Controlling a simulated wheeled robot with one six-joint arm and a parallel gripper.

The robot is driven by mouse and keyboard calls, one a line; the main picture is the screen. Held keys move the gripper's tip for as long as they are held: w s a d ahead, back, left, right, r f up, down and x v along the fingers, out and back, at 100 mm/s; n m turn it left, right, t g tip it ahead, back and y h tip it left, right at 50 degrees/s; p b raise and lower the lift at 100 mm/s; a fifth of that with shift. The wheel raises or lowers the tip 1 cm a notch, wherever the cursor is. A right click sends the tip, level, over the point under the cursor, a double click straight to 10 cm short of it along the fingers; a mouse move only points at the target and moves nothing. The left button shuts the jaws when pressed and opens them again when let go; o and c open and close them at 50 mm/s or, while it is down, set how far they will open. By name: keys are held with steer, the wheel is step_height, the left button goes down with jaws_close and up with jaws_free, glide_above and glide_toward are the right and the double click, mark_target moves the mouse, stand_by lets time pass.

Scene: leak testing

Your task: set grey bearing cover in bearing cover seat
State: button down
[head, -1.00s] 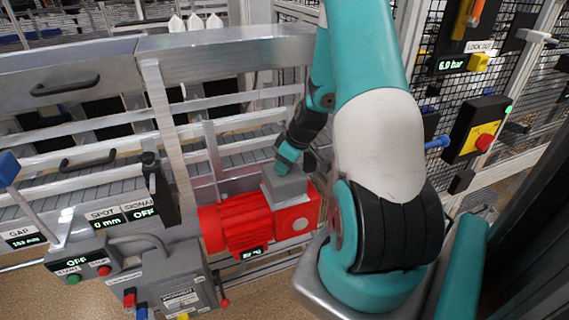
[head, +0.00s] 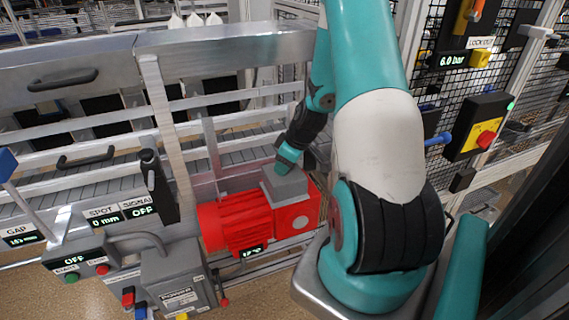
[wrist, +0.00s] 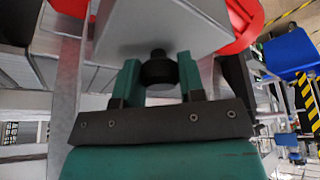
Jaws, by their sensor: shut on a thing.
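My gripper (wrist: 159,78) has its two teal fingers closed around a black knob on a grey, flat-faced block. I take this block to be the grey bearing cover (wrist: 150,25). In the head view my gripper (head: 286,164) is small and comes down onto the grey block (head: 287,185) at the top right of the red motor (head: 240,222). Whether the block rests on the motor or hangs just over it cannot be told. No bearing cover seat can be made out clearly; the block may hide it.
A control box with start and stop buttons (head: 88,262) and a power box (head: 178,285) stand at the lower left. A metal rail frame (head: 230,38) runs behind the motor. A yellow panel with a red button (head: 482,138) is at the right.

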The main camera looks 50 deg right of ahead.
steer(key=shift+f+b, duration=0.3)
steer(key=shift+f, duration=0.2)
steer(key=c, duration=0.6)
jaws_free()
steer(key=shift+c, duration=0.2)
steer(key=shift+r, duration=0.1)
steer(key=b+v, duration=0.1)
steer(key=v, duration=1.6)
steer(key=shift+r+b, duration=0.15)
steer(key=shift+b, duration=0.15)
